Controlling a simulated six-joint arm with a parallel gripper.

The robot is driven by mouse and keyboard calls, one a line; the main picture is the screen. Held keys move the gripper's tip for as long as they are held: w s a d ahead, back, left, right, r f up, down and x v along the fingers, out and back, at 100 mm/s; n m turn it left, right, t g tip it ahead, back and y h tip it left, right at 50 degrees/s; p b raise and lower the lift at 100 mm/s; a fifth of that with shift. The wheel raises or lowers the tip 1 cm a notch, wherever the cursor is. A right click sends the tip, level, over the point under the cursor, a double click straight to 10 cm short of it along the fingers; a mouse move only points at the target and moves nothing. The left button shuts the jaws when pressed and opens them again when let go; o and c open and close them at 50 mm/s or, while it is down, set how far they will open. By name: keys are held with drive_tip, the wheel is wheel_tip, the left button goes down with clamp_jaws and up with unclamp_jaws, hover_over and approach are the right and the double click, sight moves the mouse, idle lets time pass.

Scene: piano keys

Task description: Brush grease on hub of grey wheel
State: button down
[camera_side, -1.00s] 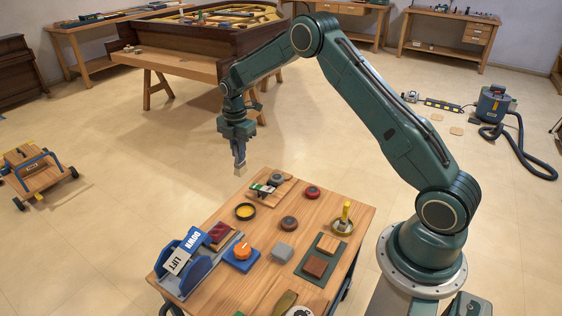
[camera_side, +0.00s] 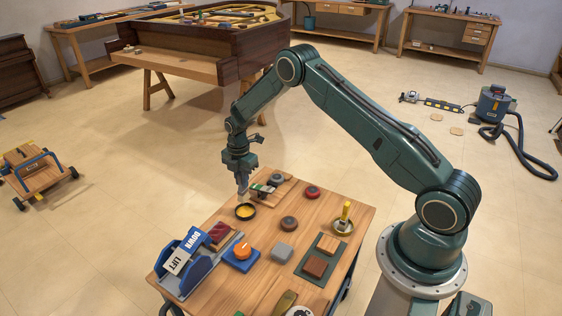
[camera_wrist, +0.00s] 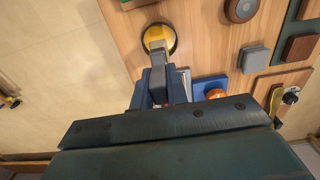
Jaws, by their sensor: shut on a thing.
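My gripper (camera_side: 242,182) points down over the back left of the wooden work table and is shut on a small brush with a pale tip (camera_side: 243,197). The brush tip is over a round black dish of yellow grease (camera_side: 245,212); I cannot tell whether it touches the grease. In the wrist view the grey brush (camera_wrist: 158,78) reaches to the yellow dish (camera_wrist: 170,35) and partly covers it. The grey wheel (camera_side: 276,179) is on a wooden board behind and right of the dish. Its hub is too small to make out.
A red wheel (camera_side: 312,192) and a brown wheel (camera_side: 289,223) lie right of the dish. A yellow-handled tool (camera_side: 346,212) stands in a round dish at the right. A blue block with an orange knob (camera_side: 242,252) and a blue LIFT/DOWN stand (camera_side: 186,262) are in front.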

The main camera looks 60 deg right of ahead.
sight(243, 193)
drive_tip(key=shift+f, duration=2.7)
drive_tip(key=shift+f, duration=0.65)
idle(0.8)
drive_tip(key=shift+r, duration=0.15)
drive_tip(key=shift+r, duration=3.45)
drive_tip(key=shift+s+a+r+m, duration=0.45)
drive_tip(key=shift+a+r+m, duration=0.3)
drive_tip(key=shift+m, duration=0.15)
drive_tip(key=s+a+r+m, duration=0.9)
drive_tip(key=s+a+m, duration=0.2)
drive_tip(key=m, duration=0.5)
drive_tip(key=s, duration=0.2)
drive_tip(key=shift+s+r, duration=0.35)
